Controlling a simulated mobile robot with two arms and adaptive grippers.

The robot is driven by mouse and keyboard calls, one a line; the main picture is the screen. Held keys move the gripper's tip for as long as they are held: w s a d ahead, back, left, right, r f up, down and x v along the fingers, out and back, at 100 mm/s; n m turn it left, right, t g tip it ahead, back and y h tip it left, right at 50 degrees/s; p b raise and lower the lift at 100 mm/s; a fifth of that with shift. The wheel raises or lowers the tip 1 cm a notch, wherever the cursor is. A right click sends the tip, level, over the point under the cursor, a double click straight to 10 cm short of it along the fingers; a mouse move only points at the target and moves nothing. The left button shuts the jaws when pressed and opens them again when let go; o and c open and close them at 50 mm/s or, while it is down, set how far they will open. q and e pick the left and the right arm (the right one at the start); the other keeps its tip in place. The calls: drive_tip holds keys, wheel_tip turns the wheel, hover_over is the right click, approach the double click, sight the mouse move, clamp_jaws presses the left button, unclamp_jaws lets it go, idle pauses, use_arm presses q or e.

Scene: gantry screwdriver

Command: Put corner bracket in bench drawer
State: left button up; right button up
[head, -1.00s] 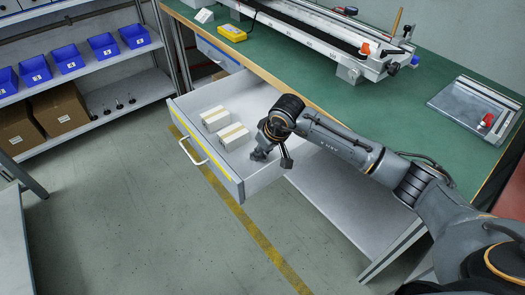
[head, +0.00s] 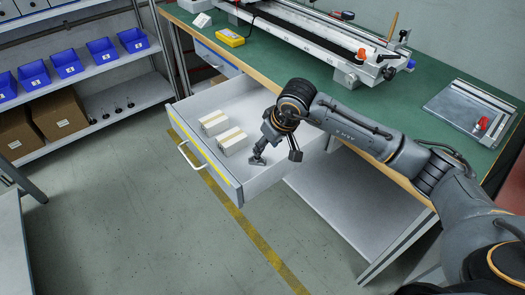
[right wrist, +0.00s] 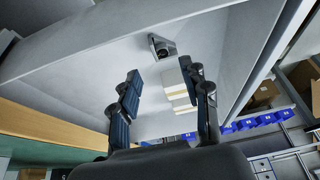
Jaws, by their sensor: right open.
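The corner bracket (right wrist: 161,45), a small grey metal piece with a round hole, lies in the open bench drawer (right wrist: 75,55) in the right wrist view, beyond my fingertips and apart from them. In the head view a small grey piece that looks like the bracket (head: 257,161) sits in the drawer (head: 215,180), just below one finger. My right gripper (head: 279,150) is open and empty over the drawer's right part; its two spread fingers also show in the right wrist view (right wrist: 163,88). My left gripper is not in view.
Two pale boxes (head: 232,140) lie in the drawer left of my gripper. The green-topped bench (head: 290,70) stands behind, bearing a long gantry rail (head: 310,38) and a yellow device (head: 230,37). Shelves with blue bins (head: 68,63) are at the left. The floor in front is clear.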

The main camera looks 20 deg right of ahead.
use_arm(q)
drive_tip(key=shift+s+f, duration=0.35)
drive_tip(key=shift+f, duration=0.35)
use_arm(e)
drive_tip(key=shift+v, duration=2.4)
